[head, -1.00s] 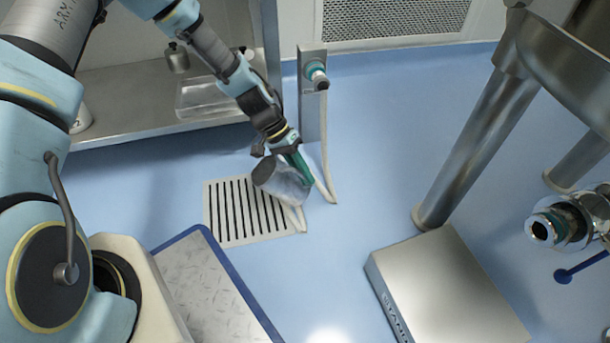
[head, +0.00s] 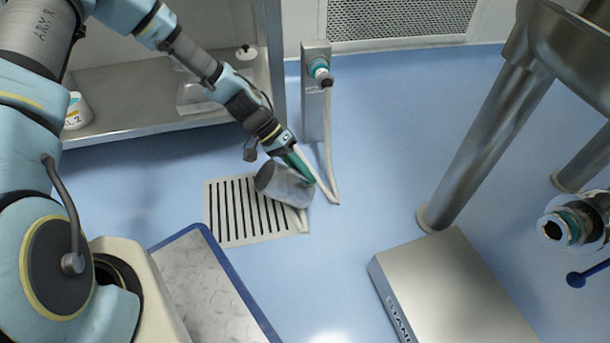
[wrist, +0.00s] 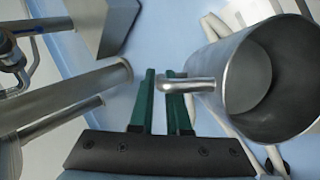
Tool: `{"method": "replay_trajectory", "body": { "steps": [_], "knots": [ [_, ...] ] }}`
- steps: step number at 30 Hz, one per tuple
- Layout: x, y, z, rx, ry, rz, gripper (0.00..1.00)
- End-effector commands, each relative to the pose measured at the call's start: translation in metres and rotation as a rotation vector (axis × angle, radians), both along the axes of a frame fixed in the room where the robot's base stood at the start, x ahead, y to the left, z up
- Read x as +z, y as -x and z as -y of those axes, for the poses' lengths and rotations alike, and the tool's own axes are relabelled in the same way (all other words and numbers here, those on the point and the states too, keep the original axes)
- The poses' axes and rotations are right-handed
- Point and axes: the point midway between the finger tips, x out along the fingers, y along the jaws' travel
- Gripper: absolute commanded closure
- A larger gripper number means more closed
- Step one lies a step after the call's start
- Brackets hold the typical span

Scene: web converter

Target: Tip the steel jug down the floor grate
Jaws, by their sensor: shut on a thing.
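The steel jug (head: 285,187) is a grey metal cylinder over the right part of the floor grate (head: 228,222), a slotted square in the blue floor. It lies tilted well over on its side, its open mouth toward the left in the head view. In the wrist view the jug (wrist: 262,85) is at the right with its mouth facing the camera; its inside looks bare grey. My gripper (head: 305,172) is at the jug's right side. Its green fingers (wrist: 168,85) are shut on the jug's handle (wrist: 190,86). The grate's right edge is partly hidden behind the jug.
A steel post with a hose (head: 316,95) stands just behind the jug, its hose running down beside the grate. A blue-edged tread plate (head: 215,280) lies in front. A steel platform (head: 450,290) and a thick metal leg (head: 480,150) stand right. Open blue floor lies between.

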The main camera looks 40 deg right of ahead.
Motion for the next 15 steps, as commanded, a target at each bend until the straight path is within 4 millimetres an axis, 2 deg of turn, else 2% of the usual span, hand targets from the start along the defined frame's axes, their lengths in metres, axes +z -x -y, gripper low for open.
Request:
{"method": "replay_trajectory", "body": {
  "steps": [15],
  "knots": [
    [0.0041,-0.0029,-0.0038,0.002,0.071,-0.049,1.00]
  ]
}}
